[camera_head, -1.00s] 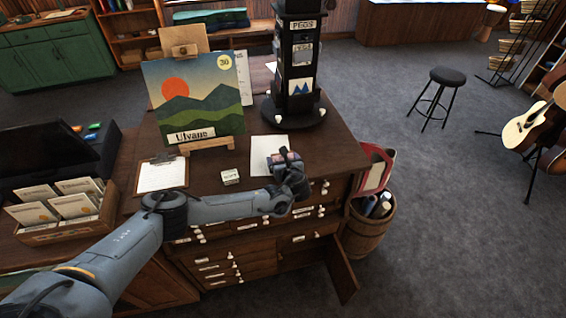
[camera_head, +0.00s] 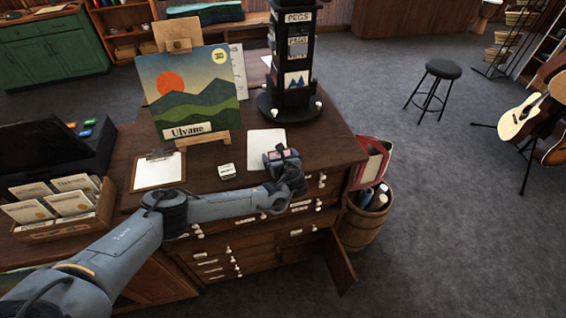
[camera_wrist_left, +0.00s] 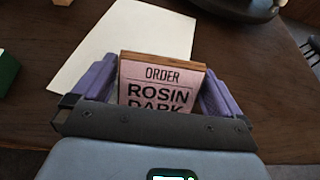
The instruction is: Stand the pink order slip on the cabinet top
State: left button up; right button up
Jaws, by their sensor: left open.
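The pink order slip (camera_wrist_left: 160,88) reads "ORDER ROSIN DARK" and has a wooden top edge. It is upright between the two purple fingers of my left gripper (camera_wrist_left: 158,90) in the left wrist view. The jaws are open, with a finger on each side of the slip; a gap shows on the left. Its lower part is hidden by the gripper body. In the head view my left gripper (camera_head: 281,158) is low over the front right of the cabinet top (camera_head: 325,140), beside a white sheet (camera_head: 262,141). My right gripper is not in view.
A card box (camera_head: 68,218) is at left. A barrel (camera_head: 362,222) stands beyond the right edge.

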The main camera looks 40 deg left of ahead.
pick_arm(q)
jog(key=v, duration=1.1)
jog(key=s+d+f+n+g+h, duration=0.1)
jog(key=s+d+f+n+h, duration=0.35)
jog(key=s+d, duration=0.6)
jog(key=s+d+f+n+g+h, duration=0.25)
jog(key=s+d+h, duration=0.35)
jog(key=d, duration=0.8)
jog(key=s+a+r+n, duration=0.1)
jog(key=s+a+n, duration=1.1)
jog(key=s+n, duration=0.4)
jog(key=shift+s+a+r+g+p, duration=0.15)
jog(key=shift+s+r+g+p, duration=0.2)
jog(key=shift+s+g, duration=0.15)
jog(key=shift+h, duration=0.25)
